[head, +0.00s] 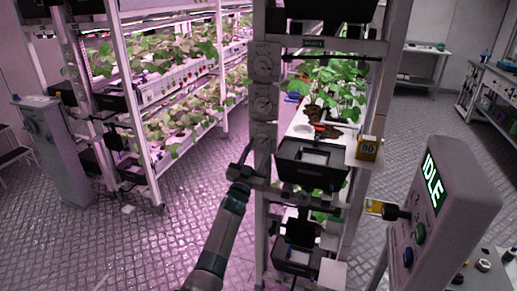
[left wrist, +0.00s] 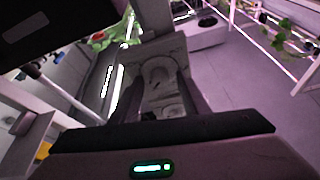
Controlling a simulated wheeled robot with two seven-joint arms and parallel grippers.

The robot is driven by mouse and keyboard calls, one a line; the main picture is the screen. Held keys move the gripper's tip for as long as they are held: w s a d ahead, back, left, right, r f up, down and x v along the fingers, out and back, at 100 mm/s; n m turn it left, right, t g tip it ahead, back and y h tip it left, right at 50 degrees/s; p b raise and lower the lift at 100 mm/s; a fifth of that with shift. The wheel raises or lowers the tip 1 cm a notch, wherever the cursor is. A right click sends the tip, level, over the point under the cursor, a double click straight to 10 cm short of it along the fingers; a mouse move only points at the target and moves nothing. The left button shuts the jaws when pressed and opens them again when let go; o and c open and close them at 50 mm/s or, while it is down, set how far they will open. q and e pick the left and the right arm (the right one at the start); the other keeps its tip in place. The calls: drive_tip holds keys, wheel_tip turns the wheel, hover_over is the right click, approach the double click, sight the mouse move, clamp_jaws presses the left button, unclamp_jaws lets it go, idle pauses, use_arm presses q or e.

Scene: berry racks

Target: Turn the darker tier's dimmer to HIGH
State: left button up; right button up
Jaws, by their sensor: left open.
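A column of grey dimmer boxes with round dials is on the front post of the middle rack. The upper dimmer (head: 264,63) and the middle dimmer (head: 263,104) show clearly in the head view. A lower dimmer (head: 262,130) is partly covered by my left gripper (head: 255,157). My left gripper is open just in front of the post, below the middle dimmer. In the left wrist view, a grey panel with a round dial (left wrist: 160,72) shows beyond the open fingers. I cannot read the dial settings. My right gripper is not in view.
The rack holds green plants (head: 335,88) and black bins (head: 310,165). A console reading IDLE (head: 433,185) stands at the right. A pink-lit plant rack (head: 180,85) is at the left. Metal floor (head: 110,245) is clear at the lower left.

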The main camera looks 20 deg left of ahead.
use_arm(q)
drive_tip(key=c, duration=1.1)
drive_tip(key=shift+o, duration=0.2)
